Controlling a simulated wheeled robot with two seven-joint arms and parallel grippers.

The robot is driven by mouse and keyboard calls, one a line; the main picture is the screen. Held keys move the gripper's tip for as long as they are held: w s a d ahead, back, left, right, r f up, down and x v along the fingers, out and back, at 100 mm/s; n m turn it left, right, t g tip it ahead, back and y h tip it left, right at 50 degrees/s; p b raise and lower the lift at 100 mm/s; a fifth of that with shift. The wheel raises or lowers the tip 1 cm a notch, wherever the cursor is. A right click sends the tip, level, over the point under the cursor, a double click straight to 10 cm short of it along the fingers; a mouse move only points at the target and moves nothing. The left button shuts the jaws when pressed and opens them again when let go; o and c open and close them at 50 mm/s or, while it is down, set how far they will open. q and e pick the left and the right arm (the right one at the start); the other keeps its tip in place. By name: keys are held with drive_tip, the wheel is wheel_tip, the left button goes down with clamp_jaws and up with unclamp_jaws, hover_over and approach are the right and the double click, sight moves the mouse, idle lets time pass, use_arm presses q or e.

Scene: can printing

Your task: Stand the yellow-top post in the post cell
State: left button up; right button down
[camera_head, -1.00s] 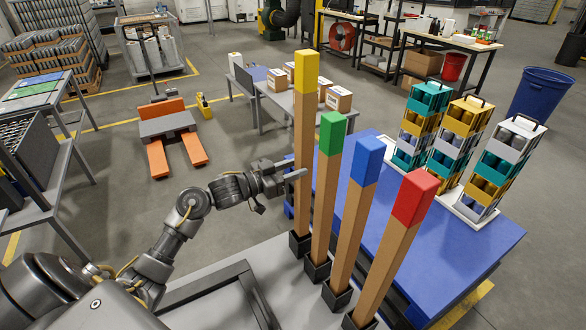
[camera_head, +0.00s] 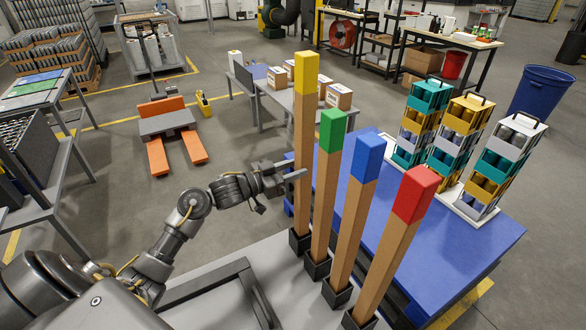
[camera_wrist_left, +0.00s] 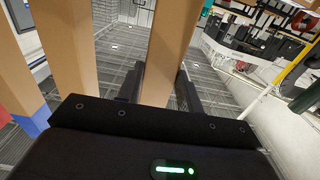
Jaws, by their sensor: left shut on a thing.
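The yellow-top post (camera_head: 305,140) is a tall wooden post with a yellow top. It stands upright, its foot in a black square socket (camera_head: 299,241) at the far end of a row. My left gripper (camera_head: 292,172) is shut on it around mid-height. In the left wrist view the post (camera_wrist_left: 167,50) passes between the two fingers (camera_wrist_left: 157,88). Green-top (camera_head: 326,185), blue-top (camera_head: 354,210) and red-top (camera_head: 395,245) posts stand in their own black sockets, nearer to me. I cannot tell which place is the post cell. My right gripper is not in view.
A blue table (camera_head: 450,255) behind the posts bears three stacks of coloured crates (camera_head: 457,135). A grey surface with a raised frame (camera_head: 215,295) lies below my left arm. The other posts stand close beside the held one. Open floor lies to the left.

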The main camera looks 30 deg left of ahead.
use_arm(q)
drive_tip(key=shift+f+b, duration=0.6)
drive_tip(key=shift+f, duration=0.4)
drive_tip(key=shift+f+b, duration=2.1)
drive_tip(key=shift+f, duration=1.4)
drive_tip(key=o, duration=1.2)
drive_tip(key=shift+c, duration=0.2)
drive_tip(key=shift+s+a+f, duration=0.1)
drive_tip(key=shift+s+a, duration=0.05)
drive_tip(key=shift+s, duration=0.1)
drive_tip(key=b, duration=0.3)
approach(297, 191)
drive_tip(key=shift+v, duration=1.1)
